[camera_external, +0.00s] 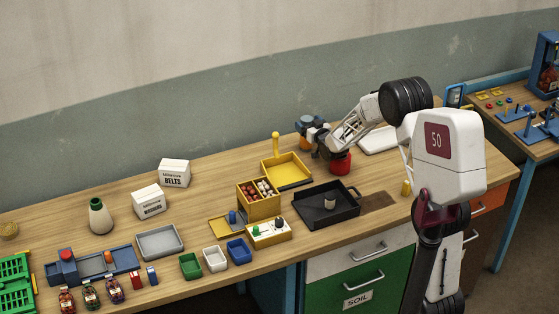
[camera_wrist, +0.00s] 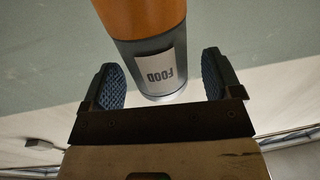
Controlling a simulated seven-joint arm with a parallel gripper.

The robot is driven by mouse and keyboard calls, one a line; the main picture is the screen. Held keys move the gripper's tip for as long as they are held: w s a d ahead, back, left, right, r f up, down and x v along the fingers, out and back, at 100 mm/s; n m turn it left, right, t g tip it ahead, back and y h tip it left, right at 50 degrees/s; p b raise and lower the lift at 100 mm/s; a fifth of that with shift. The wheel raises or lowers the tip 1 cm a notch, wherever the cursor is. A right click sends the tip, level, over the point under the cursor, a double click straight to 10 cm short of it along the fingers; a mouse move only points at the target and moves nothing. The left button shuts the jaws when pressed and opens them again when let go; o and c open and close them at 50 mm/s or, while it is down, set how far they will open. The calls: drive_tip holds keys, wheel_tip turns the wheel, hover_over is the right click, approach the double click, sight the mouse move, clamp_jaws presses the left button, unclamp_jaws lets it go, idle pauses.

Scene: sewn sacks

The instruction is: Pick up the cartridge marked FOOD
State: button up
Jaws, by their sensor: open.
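The cartridge marked FOOD (camera_wrist: 153,45) shows in the wrist view as an orange cylinder with a grey band and a white label, its lettering upside down. It stands between the two blue padded fingers of my gripper (camera_wrist: 160,72). The gripper is open, with a gap visible on each side of the cartridge. The cartridge cannot be made out clearly there.
A yellow tray (camera_external: 287,168) and a black tray (camera_external: 318,217) lie left of and in front of my gripper. A pale tray (camera_external: 381,139) lies behind the arm. White boxes (camera_external: 174,173) stand further left. Bare bench lies between the boxes and yellow tray.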

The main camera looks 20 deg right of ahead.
drive_tip(key=shift+w, duration=0.7)
drive_tip(key=c, duration=1.5)
drive_tip(key=shift+r, duration=0.15)
drive_tip(key=shift+r, duration=4.9)
